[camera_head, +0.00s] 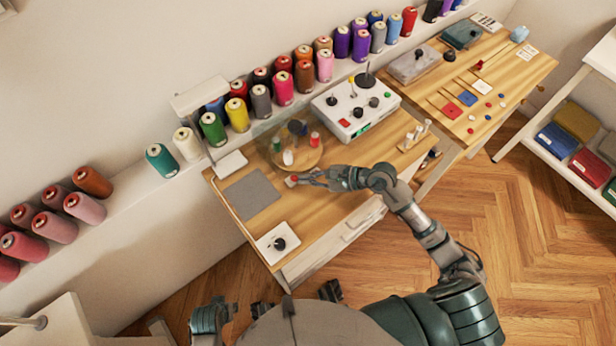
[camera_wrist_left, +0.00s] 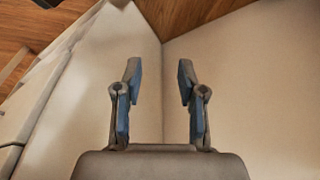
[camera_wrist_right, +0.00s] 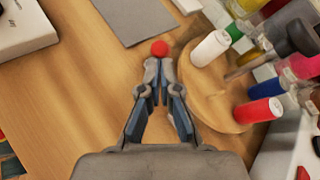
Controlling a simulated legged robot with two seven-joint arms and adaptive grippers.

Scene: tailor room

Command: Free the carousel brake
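The carousel (camera_head: 318,160) is a round wooden disc with several spools and other items on it, on the near wooden table. It also shows in the right wrist view (camera_wrist_right: 212,112). A small red ball knob (camera_wrist_right: 159,48), likely the brake's, is beside the disc's edge; it shows in the head view too (camera_head: 291,180). My right gripper (camera_wrist_right: 159,66) has its fingers nearly together, its tips right at the red knob. Whether a stem is between the tips is hidden. My left gripper (camera_wrist_left: 159,75) is open and empty, low, away from the table.
A white control box (camera_head: 345,120) with knobs stands right of the carousel. A grey mat (camera_head: 251,195) and a white plate with a black knob (camera_head: 278,243) lie to its left. Thread cones line the ledge behind.

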